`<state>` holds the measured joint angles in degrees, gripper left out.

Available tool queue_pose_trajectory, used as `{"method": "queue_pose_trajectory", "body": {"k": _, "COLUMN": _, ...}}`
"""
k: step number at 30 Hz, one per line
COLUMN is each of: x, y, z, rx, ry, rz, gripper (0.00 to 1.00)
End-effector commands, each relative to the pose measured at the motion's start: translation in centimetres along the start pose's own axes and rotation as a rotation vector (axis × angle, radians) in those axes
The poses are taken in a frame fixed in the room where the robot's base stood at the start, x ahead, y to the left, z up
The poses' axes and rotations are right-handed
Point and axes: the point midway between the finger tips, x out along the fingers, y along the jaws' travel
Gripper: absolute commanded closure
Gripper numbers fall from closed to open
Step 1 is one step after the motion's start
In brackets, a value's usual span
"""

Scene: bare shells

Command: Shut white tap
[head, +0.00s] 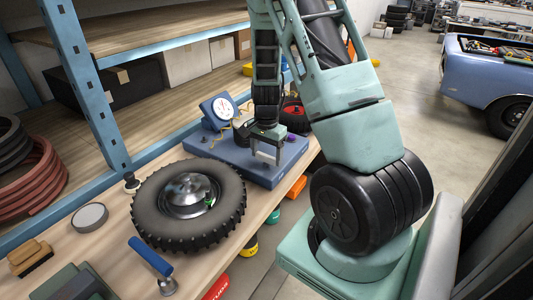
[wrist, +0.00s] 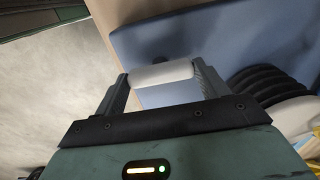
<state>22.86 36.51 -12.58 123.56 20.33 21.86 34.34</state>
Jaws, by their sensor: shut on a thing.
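My gripper (head: 267,158) is over the blue equipment base (head: 238,168) on the bench in the head view. In the wrist view its two fingers (wrist: 161,80) are closed on the ends of a short white bar, which I take to be the white tap (wrist: 160,74). The bar spans the gap between the fingertips, with the blue base behind it. In the head view the tap cannot be made out clearly between the fingers. How far the tap is turned cannot be told.
A dial gauge (head: 222,108) and a red-centred round part (head: 293,113) stand on the base. A purple knob (head: 290,138) sits at its right. A tyre (head: 189,203) and a blue-handled tool (head: 150,258) lie nearer on the bench. A blue shelf post (head: 85,85) rises at left.

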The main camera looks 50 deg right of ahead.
Motion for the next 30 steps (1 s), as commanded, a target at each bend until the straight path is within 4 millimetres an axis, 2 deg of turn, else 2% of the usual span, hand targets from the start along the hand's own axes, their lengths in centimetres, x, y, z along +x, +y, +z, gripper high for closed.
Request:
{"method": "queue_pose_trajectory", "body": {"k": 4, "x": -0.1, "y": -0.1, "z": 0.0, "rx": 0.004, "ry": 0.001, "rz": -0.003, "gripper": 0.50}}
{"method": "queue_pose_trajectory", "body": {"k": 5, "x": -0.1, "y": -0.1, "z": 0.0, "rx": 0.004, "ry": 0.001, "rz": -0.003, "gripper": 0.25}}
{"method": "queue_pose_trajectory", "body": {"k": 7, "x": -0.1, "y": -0.1, "z": 0.0, "rx": 0.003, "ry": 0.001, "rz": -0.002, "gripper": 0.05}}
{"method": "queue_pose_trajectory", "body": {"k": 16, "x": -0.1, "y": 0.0, "z": 0.0, "rx": 0.001, "ry": 0.000, "rz": -0.001, "gripper": 0.05}}
{"method": "queue_pose_trajectory", "body": {"k": 20, "x": -1.0, "y": -0.1, "z": -0.1, "rx": -0.001, "ry": 0.003, "rz": -0.004, "gripper": 0.05}}
{"method": "queue_pose_trajectory", "body": {"k": 23, "x": -2.5, "y": -0.2, "z": 0.0, "rx": -0.002, "ry": 0.004, "rz": -0.006, "gripper": 0.05}}
{"method": "queue_pose_trajectory", "body": {"k": 30, "x": -8.1, "y": -0.2, "z": 0.0, "rx": -0.002, "ry": 0.004, "rz": -0.009, "gripper": 0.05}}
